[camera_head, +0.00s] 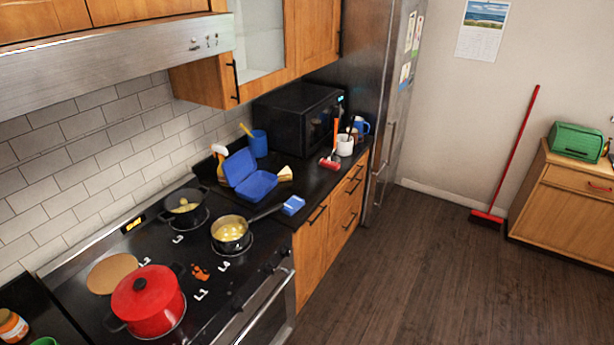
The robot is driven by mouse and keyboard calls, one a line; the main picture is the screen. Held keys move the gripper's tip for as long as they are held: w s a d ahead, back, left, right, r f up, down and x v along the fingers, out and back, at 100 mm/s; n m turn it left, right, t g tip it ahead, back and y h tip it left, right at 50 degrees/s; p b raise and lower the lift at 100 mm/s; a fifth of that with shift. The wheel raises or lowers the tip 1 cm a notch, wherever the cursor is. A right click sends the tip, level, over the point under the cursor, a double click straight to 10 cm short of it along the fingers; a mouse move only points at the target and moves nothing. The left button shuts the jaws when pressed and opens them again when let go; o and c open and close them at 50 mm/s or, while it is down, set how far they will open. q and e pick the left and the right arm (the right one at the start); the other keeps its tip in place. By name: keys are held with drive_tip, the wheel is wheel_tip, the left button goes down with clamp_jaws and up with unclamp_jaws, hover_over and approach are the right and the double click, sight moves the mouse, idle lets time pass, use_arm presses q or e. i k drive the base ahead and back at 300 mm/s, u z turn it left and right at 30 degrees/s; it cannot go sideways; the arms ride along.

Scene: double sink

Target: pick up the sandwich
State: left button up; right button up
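A small tan wedge (285,173) that looks like the sandwich is on the dark counter, right beside an open blue box (262,185). The box has its lid raised at the back left. The wedge is small in the picture, and its lower left part seems to be hidden by the box edge. Neither of my grippers shows in the head view.
A stove holds a red lidded pot (148,300), a yellow-filled pan (230,230) and a dark pot (183,205). A blue sponge (293,205) lies near the counter's front edge. A spray bottle (219,160), blue cup (258,144) and microwave (298,118) stand behind.

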sight(285, 175)
drive_tip(key=z, duration=1.5)
drive_tip(key=i, duration=4.4)
drive_tip(key=u, duration=4.25)
